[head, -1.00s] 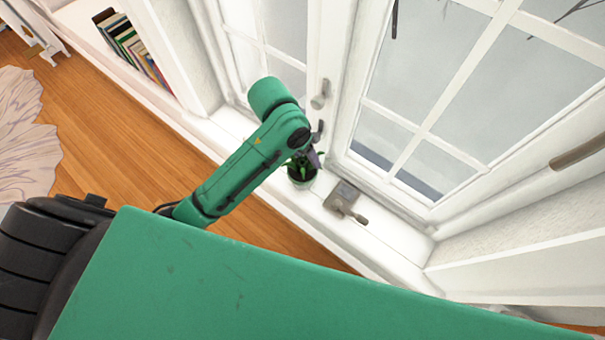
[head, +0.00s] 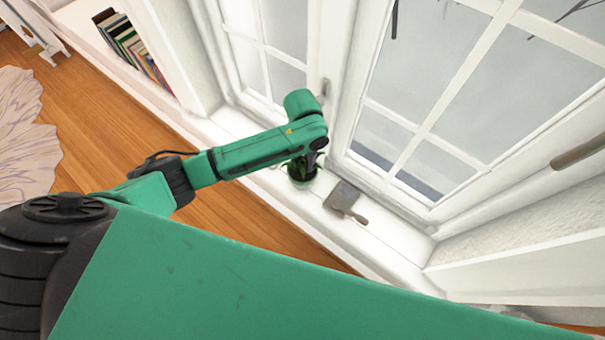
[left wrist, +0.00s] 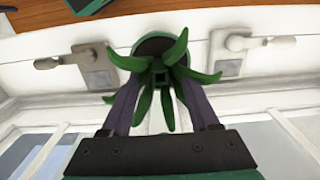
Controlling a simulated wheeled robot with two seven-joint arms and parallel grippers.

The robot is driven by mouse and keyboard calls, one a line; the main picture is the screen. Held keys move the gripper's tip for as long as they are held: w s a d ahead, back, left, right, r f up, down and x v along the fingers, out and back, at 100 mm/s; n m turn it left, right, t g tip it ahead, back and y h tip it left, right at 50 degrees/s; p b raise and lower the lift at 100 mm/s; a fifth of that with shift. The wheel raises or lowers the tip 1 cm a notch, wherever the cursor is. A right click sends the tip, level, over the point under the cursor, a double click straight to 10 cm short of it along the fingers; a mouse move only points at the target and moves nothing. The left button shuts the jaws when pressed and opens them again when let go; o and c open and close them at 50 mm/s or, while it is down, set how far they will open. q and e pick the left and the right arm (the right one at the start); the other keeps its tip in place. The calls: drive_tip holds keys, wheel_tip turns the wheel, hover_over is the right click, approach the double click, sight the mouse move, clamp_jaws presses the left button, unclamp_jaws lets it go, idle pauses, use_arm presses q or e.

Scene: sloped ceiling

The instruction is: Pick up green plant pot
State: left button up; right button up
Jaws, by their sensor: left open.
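The green plant pot (head: 302,183) stands on the white window sill in the head view, with dark green leaves above its rim. Its upper part is partly hidden behind my left wrist. In the left wrist view the pot's rim (left wrist: 155,43) shows at the top, behind long pointed leaves (left wrist: 160,75). My left gripper (left wrist: 161,80) is open, with one finger on each side of the leaves. It is above the pot in the head view (head: 312,161). Leaves cover the fingertips in part, so I cannot tell whether they touch the plant. My right gripper is not in view.
The white sill (head: 385,233) runs along the windows. A grey metal plate with a handle (head: 344,200) is on the sill right of the pot. A window handle (head: 323,92) is close behind my wrist. Books (head: 130,47) fill a shelf at the upper left.

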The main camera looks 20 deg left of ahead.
use_arm(q)
wheel_tip(320, 180, down, 2)
drive_tip(key=shift+f, duration=0.1)
clamp_jaws()
drive_tip(key=shift+w, duration=0.1)
idle(1.3)
